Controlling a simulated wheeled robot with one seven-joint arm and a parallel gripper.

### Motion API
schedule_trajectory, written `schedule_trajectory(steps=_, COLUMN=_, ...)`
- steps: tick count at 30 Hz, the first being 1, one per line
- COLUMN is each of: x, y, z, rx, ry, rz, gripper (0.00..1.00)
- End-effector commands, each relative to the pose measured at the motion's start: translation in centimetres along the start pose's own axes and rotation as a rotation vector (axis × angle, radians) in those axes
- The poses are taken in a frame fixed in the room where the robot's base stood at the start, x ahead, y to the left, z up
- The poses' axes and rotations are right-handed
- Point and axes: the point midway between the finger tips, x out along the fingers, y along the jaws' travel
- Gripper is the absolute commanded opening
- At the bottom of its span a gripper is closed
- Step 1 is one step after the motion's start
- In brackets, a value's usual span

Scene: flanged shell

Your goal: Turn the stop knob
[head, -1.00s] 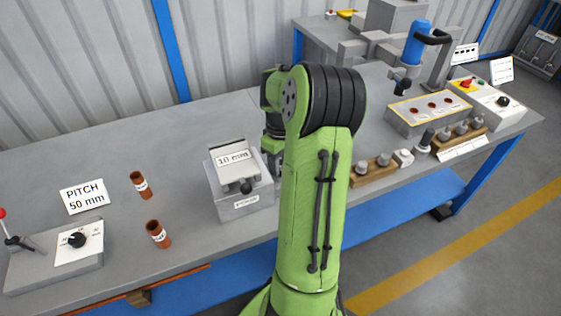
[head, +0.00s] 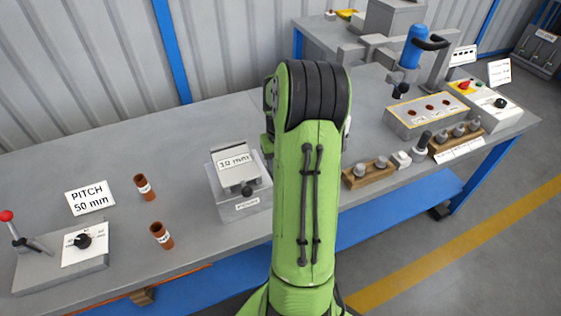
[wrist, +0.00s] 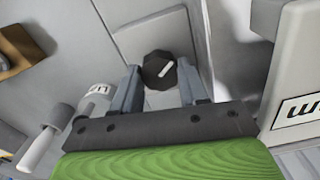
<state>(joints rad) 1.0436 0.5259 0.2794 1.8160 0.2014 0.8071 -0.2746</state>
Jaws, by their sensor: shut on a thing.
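A black knob (wrist: 159,70) with a white pointer line sits on a pale square plate in the wrist view. My gripper (wrist: 160,88) is shut on this knob, one finger on each side of it. I take it for the stop knob; no label on it can be read. In the head view my own arm hides both the gripper and this knob.
A wooden rack with grey pegs (head: 368,175) is close right. Two brown tubes (head: 145,187) stand farther left.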

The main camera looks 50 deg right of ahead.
Motion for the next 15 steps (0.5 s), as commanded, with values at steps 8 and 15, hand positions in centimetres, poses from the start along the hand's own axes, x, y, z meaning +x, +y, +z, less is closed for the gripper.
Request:
schedule_trajectory(steps=8, x=-0.2, y=-0.02, z=-0.05, rx=0.259, ry=0.002, rz=0.0, gripper=0.13)
schedule_trajectory(steps=15, x=-0.2, y=0.02, z=-0.03, rx=0.486, ry=0.002, rz=0.0, gripper=0.13)
